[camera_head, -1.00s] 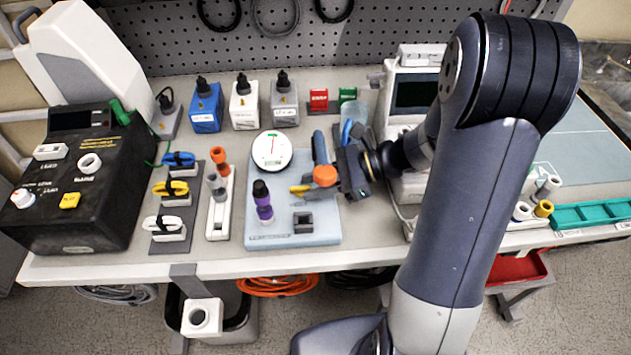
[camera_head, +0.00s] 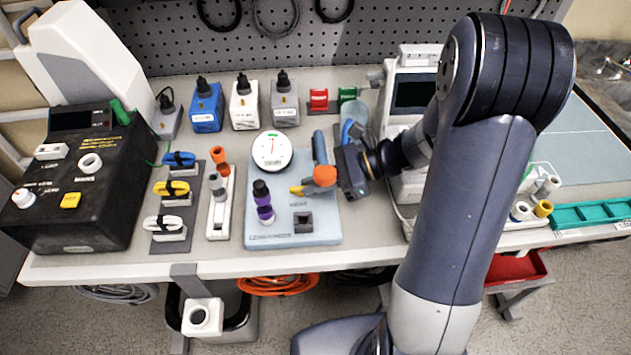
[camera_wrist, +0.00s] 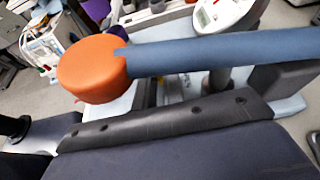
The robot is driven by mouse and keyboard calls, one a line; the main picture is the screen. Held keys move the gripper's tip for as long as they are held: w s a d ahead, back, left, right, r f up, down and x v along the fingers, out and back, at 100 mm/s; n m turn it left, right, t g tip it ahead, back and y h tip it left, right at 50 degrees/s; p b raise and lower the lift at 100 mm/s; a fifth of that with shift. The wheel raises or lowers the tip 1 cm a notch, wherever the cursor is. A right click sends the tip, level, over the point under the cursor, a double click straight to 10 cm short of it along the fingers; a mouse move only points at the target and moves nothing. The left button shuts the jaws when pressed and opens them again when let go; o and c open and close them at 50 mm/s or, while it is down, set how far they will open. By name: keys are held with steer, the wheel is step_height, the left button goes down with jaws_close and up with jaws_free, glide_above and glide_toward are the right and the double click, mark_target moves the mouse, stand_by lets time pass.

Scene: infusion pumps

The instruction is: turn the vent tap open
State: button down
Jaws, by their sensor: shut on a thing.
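A light blue board (camera_head: 267,231) lies on the bench with a round white gauge (camera_head: 272,151) at its back. My gripper (camera_head: 345,168) is beside the orange head and is shut on the blue handle. In the wrist view the handle (camera_wrist: 220,54) and head (camera_wrist: 92,68) lie past the dark padded finger. The grip contact is partly hidden.
A black-topped purple piece (camera_head: 263,200) and a grey square socket (camera_head: 303,222) stand on the board. Left are a rack of coloured clips (camera_head: 172,215) and a black box (camera_head: 75,180). A white pump (camera_head: 412,90) is close behind my arm.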

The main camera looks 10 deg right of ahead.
steer(key=shift+w+n+g+p, duration=0.15)
steer(key=shift+n+g+p, duration=0.15)
steer(key=shift+n+g, duration=0.25)
steer(key=c, duration=1.5)
jaws_free()
